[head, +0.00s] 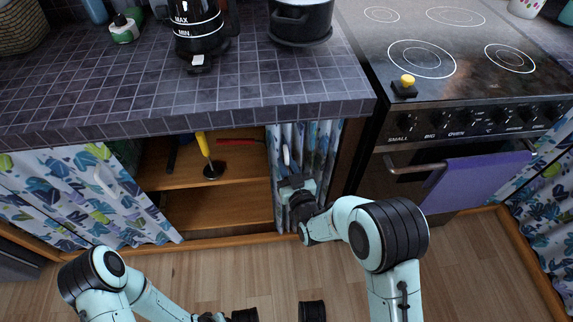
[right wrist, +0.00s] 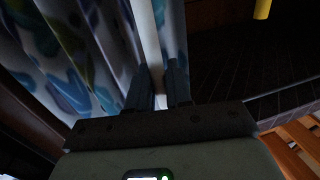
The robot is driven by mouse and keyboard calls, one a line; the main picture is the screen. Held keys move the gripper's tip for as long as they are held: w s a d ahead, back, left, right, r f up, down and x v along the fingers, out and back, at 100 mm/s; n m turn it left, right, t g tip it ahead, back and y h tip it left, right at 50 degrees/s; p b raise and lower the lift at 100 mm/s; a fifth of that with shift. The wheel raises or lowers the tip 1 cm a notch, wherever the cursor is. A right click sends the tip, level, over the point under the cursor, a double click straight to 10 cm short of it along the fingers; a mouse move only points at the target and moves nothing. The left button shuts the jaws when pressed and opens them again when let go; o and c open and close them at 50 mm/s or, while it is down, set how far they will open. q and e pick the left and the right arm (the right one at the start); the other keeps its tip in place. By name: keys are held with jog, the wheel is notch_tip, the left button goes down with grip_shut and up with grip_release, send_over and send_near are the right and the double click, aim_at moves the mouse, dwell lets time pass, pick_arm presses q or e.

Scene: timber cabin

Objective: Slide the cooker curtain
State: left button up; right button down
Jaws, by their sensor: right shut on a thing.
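The cooker curtain (head: 326,145), white with blue and green leaf print, hangs bunched in narrow folds at the right end of the open cabinet, beside the cooker. A slim white handle (head: 287,155) stands upright on it. My right gripper (head: 291,178) is at the handle's lower part, shut on it. In the right wrist view, the two dark fingers (right wrist: 160,88) close around the white handle (right wrist: 150,45), with curtain folds (right wrist: 75,50) to their left.
A second leaf-print curtain (head: 75,200) covers the cabinet's left part. Wooden shelves (head: 235,165) between the curtains hold a yellow-handled tool (head: 204,147) and a red-handled one (head: 236,142). The cooker (head: 450,135) with a purple towel (head: 470,180) stands right. Floor in front is clear.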

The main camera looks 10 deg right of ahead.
pick_arm(q)
jog(key=shift+d, duration=0.1)
pick_arm(e)
jog(key=c, duration=1.2)
grip_release()
jog(key=shift+d, duration=0.35)
jog(key=shift+a, duration=0.1)
pick_arm(q)
jog(key=shift+t, duration=0.7)
jog(key=w+r, duration=0.1)
jog(key=w+r+p, duration=0.2)
jog(key=shift+w+d+r, duration=0.15)
jog(key=shift+w+d, duration=0.1)
jog(key=shift+w, duration=0.15)
pick_arm(e)
jog(key=v, duration=1.3)
jog(key=shift+s, duration=0.25)
